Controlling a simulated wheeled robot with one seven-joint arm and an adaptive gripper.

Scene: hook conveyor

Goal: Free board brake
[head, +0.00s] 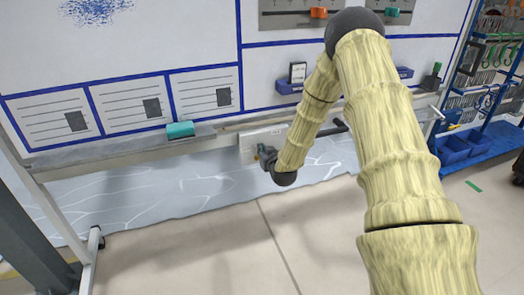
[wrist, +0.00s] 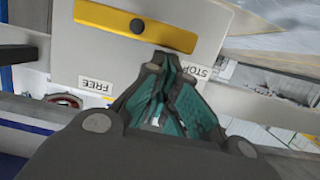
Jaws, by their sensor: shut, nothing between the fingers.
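The brake plate (wrist: 105,55) is a pale panel below the whiteboard. It carries a yellow lever (wrist: 165,35) with a dark round knob. In the wrist view the lever lies nearly level, tilted slightly down to the right. A FREE label (wrist: 95,85) is at lower left and a STOP label (wrist: 196,72) at lower right; both look upside down. My gripper (wrist: 163,82) is shut and empty, its teal-padded fingers in front of the plate, below the lever and between the labels. In the head view my gripper (head: 264,153) partly covers the plate (head: 248,146); the lever is not clear there.
A teal eraser (head: 180,129) sits on the board's ledge (head: 105,150). Blue holders (head: 288,87) are on the board above my gripper. A rack with blue bins (head: 455,150) stands at the right. The floor (head: 230,240) in front is clear.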

